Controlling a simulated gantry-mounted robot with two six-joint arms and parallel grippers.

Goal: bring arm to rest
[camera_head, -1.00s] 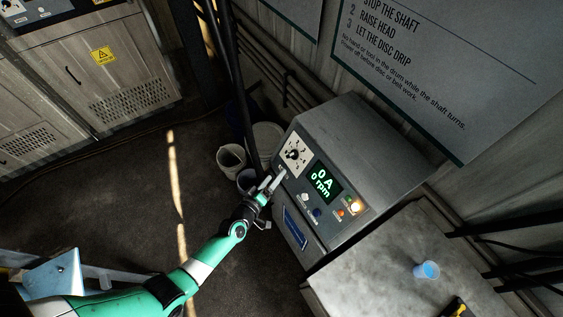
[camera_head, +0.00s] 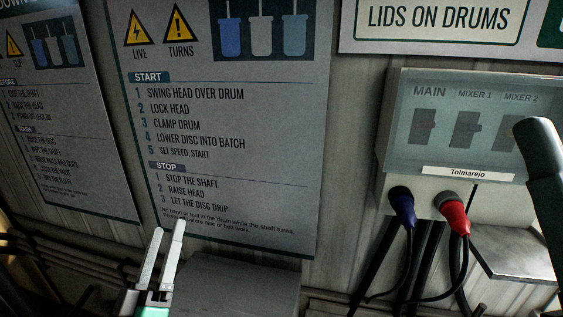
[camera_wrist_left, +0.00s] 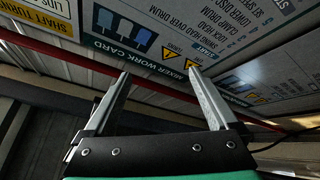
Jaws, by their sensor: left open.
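My left gripper (camera_head: 165,255) stands at the lower left of the head view, its two pale fingers pointing up in front of the lower part of a wall work card. In the left wrist view the left gripper (camera_wrist_left: 160,90) has its fingers apart with nothing between them. Beyond the fingertips is the work card (camera_wrist_left: 215,50) on the wall. My right gripper is in neither view.
The work card (camera_head: 225,120) hangs on the corrugated wall above the grey cabinet top (camera_head: 240,285). To the right is a switch box (camera_head: 430,150) with a blue plug (camera_head: 401,203) and a red plug (camera_head: 452,210), cables hanging below. A dark post (camera_head: 545,170) stands at the right edge.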

